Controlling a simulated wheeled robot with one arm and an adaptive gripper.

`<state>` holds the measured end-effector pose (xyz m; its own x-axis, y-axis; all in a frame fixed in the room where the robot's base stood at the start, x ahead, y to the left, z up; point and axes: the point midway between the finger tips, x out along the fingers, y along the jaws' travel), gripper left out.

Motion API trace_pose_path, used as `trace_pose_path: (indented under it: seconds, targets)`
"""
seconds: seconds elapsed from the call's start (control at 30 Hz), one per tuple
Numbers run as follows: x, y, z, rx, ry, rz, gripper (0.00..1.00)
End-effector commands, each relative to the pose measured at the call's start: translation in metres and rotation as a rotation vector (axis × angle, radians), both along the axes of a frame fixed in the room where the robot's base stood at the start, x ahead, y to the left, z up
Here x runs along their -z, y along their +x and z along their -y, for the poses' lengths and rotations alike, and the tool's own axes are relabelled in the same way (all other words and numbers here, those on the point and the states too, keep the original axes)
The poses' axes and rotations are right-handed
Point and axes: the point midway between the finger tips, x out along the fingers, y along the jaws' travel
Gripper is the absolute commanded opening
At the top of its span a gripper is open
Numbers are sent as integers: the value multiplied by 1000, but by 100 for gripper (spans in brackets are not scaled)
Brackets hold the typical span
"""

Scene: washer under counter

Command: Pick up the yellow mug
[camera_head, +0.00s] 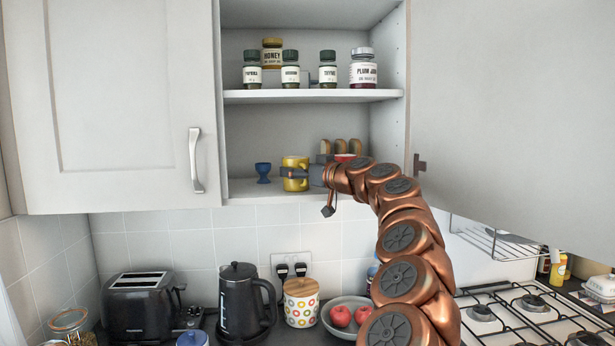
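The yellow mug (296,185) stands upright on the bottom shelf of the open wall cupboard, left of its middle. My gripper (291,172) reaches in from the right and points left. A dark finger lies across the front of the mug at mid-height and hides part of it. I cannot tell whether the fingers touch the mug or how far apart they are. The far side of the mug is hidden.
A blue egg cup (263,172) stands just left of the mug. A rack with brown items (341,147) is behind my wrist. Jars line the upper shelf (310,96). The open right door (515,120) is beside my arm. A kettle (243,300) and toaster (140,305) stand below.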

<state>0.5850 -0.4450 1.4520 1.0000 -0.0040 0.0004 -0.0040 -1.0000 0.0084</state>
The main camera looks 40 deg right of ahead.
Motion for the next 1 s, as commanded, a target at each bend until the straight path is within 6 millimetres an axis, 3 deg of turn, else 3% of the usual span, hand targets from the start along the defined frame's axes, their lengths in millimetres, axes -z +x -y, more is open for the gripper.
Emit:
trace_pose_path:
  seconds: [0.3, 0.67, 1.0]
  targets:
    - [0, 0, 0, 0, 0, 0, 29]
    - [-2, 0, 1, 1, 0, 0, 28]
    - [-21, 1, 1, 0, -6, -3, 28]
